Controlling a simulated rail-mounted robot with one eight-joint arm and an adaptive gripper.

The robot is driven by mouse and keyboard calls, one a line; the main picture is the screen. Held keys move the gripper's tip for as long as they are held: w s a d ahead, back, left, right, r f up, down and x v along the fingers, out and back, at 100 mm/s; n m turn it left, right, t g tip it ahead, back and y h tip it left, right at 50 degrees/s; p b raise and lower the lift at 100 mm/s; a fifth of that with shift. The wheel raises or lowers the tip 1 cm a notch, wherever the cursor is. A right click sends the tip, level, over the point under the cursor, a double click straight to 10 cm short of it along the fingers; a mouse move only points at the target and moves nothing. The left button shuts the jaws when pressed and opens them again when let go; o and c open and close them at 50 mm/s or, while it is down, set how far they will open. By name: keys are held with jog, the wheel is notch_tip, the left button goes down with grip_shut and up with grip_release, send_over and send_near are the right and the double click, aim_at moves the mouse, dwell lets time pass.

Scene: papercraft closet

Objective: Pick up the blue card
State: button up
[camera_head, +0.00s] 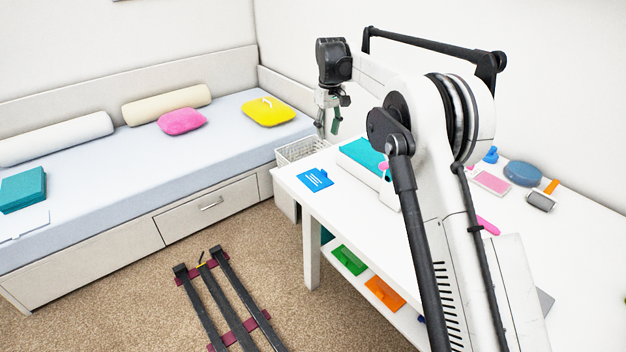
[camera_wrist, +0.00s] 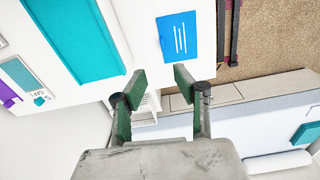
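The blue card (camera_head: 315,180) lies flat near the left corner of the white table (camera_head: 300,172) and has white lines on it. In the wrist view the blue card (camera_wrist: 177,37) is at the top, just beyond my fingertips. My gripper (camera_head: 328,118) hangs above and behind the card, over the far corner of the table by the white basket. In the wrist view my gripper (camera_wrist: 154,84) has its two green-padded fingers spread apart with nothing between them. A gap shows between the fingertips and the card.
A teal box (camera_head: 362,153) lies beside the card. A white wire basket (camera_head: 300,150) stands behind the table corner. Pink and blue items, including a blue oval (camera_head: 523,174), are farther right. Green (camera_head: 349,260) and orange (camera_head: 385,293) cards lie on the lower shelf. A daybed (camera_head: 150,170) is left.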

jog(key=a+f, duration=0.1)
jog(key=f, duration=0.1)
jog(key=b, duration=0.1)
send_near(315, 177)
jog(key=d+f, duration=0.1)
jog(key=f, duration=0.1)
jog(key=w+d+f, duration=0.1)
jog(key=f, duration=0.2)
jog(key=d+f, duration=0.1)
jog(key=f, duration=0.1)
jog(key=shift+w+f, duration=0.15)
jog(key=shift+w, duration=0.15)
grip_shut()
